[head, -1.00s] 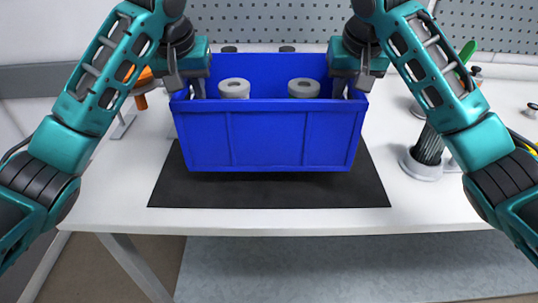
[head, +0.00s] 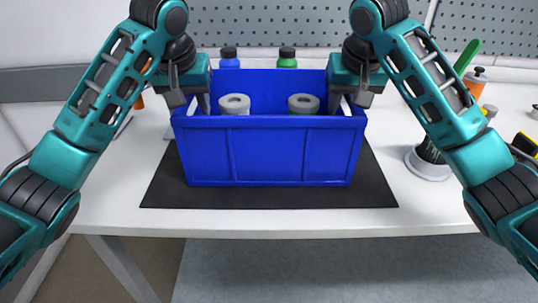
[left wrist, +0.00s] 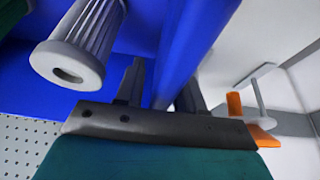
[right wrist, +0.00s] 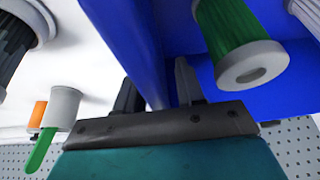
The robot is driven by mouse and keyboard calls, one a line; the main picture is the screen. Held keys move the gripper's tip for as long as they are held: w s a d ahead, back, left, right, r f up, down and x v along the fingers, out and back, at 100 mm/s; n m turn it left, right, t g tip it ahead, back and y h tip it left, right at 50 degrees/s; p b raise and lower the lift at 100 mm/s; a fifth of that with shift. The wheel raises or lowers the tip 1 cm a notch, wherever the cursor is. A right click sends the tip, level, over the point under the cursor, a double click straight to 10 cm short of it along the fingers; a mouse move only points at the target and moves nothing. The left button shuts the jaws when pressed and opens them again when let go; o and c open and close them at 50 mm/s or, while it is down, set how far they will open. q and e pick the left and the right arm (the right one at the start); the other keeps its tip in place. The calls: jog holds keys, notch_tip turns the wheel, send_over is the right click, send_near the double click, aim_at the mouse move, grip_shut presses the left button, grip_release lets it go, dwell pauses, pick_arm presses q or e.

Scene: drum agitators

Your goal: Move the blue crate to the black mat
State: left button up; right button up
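The blue crate (head: 268,155) is upright over the black mat (head: 370,190), inside its outline from the front. I cannot tell whether its base touches the mat. Two grey-capped cylinders stand in it: the left one (head: 234,104) is ribbed and grey in the left wrist view (left wrist: 80,45), the right one (head: 303,104) has a green body in the right wrist view (right wrist: 235,40). My left gripper (head: 190,103) is shut on the crate's left side wall, one finger on each side. My right gripper (head: 349,103) holds the right side wall likewise.
A blue bottle (head: 229,62) and a green bottle (head: 287,62) with black caps stand behind the crate. A grey holder (head: 428,165) with a dark ribbed part is to the right. A pegboard (head: 270,25) closes the back.

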pick_arm(q)
jog(key=shift+o, duration=0.4)
pick_arm(e)
jog(key=shift+o, duration=0.4)
pick_arm(q)
jog(key=shift+r, duration=0.1)
jog(key=shift+s+r, duration=0.1)
jog(key=shift+r, duration=0.25)
jog(key=v, duration=1.1)
jog(key=shift+s, duration=0.1)
pick_arm(e)
jog(key=shift+r, duration=0.1)
jog(key=v, duration=1.1)
jog(key=shift+s+r, duration=0.15)
jog(key=shift+r, duration=0.25)
